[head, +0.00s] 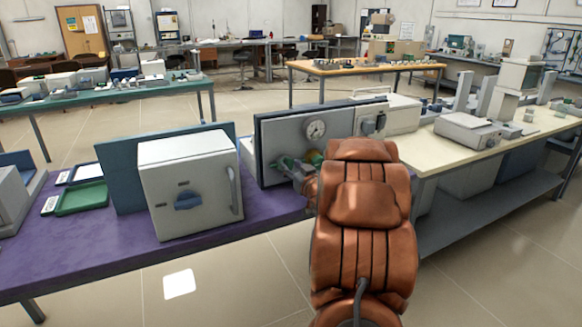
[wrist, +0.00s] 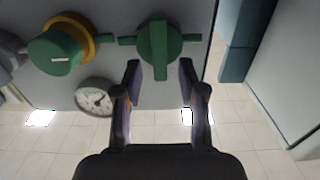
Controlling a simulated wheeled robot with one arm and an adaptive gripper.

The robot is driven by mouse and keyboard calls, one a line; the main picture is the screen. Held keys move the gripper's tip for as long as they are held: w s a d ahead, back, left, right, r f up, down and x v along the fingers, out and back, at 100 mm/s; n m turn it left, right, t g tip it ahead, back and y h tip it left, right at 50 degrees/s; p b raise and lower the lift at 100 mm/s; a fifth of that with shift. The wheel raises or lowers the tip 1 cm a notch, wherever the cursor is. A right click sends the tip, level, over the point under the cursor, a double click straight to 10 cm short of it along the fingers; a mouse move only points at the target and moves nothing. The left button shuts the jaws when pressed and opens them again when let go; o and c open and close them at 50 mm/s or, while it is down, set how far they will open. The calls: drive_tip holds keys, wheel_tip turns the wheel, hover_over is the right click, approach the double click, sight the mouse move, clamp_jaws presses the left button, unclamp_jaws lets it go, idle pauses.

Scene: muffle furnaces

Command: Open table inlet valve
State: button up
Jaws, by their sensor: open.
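In the wrist view, a green valve with a bar handle (wrist: 159,42) sits on a grey panel (wrist: 112,72). A thin green pipe runs out on both sides of it. My gripper (wrist: 160,70) is open, its two fingertips on either side of the lower end of the handle. I cannot tell whether they touch it. Left of it is a green knob with a yellow collar (wrist: 60,50). I cannot tell which of the two is the inlet valve. In the head view, the panel (head: 284,135) stands on the purple table (head: 110,250), and my arm hides most of the valve area.
A round gauge (wrist: 96,97) is on the panel, near my left finger. In the head view, a grey furnace box with a blue handle (head: 188,180) stands left of the panel. A cream-topped bench (head: 455,150) with equipment is at the right. The front floor is clear.

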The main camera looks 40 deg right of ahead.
drive_tip(key=shift+w+d, duration=0.15)
drive_tip(key=shift+w, duration=0.3)
clamp_jaws()
